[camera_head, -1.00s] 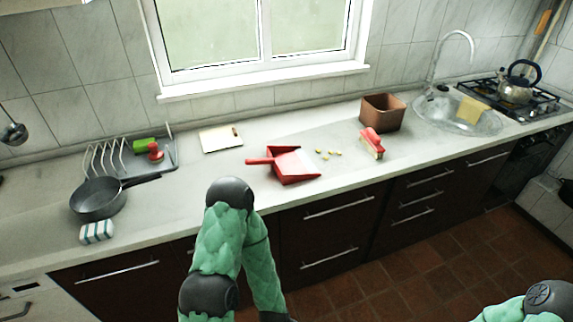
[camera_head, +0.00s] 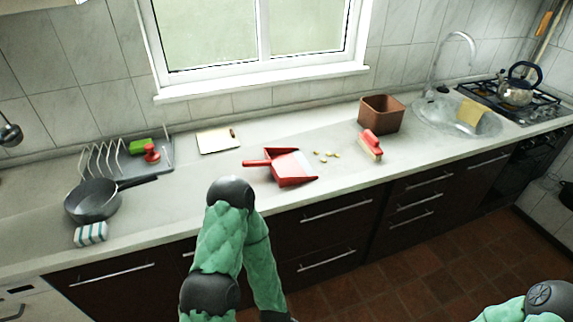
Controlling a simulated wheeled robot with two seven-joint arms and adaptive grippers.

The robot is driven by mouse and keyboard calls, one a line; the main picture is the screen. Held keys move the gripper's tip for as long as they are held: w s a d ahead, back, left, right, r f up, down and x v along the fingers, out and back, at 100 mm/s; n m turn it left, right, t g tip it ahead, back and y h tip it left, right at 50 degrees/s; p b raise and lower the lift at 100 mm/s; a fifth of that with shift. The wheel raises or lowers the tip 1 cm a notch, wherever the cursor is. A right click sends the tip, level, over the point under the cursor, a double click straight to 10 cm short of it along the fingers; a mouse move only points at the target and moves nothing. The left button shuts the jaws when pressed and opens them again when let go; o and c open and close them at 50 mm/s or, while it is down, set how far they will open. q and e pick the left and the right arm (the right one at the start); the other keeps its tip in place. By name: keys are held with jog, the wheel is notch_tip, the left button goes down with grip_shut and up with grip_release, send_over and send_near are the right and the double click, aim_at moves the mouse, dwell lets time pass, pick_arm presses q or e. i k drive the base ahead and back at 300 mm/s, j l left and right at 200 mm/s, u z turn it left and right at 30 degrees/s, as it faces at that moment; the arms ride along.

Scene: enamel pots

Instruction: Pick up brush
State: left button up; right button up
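A brush (camera_head: 370,145) with a red back and pale bristles lies on the worktop, to the right of a red dustpan (camera_head: 290,167). Several small yellowish bits (camera_head: 326,156) lie between the brush and the dustpan. My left arm rises from the bottom, left of centre, and bends back down in front of the drawers; its gripper is out of the picture. Only part of my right arm shows at the lower right corner, and its gripper is out of the picture. Nothing touches the brush.
A brown bin (camera_head: 381,114) stands just behind the brush. The sink (camera_head: 455,117) and a kettle (camera_head: 515,91) on the stove are to the right. A pan (camera_head: 92,202), a dish rack (camera_head: 125,166) and a white board (camera_head: 218,140) are on the left. The worktop in front of the brush is clear.

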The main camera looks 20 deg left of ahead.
aim_at(368, 142)
jog(key=i+l+u, duration=0.45)
jog(key=i+l, duration=0.4)
jog(key=i, duration=0.1)
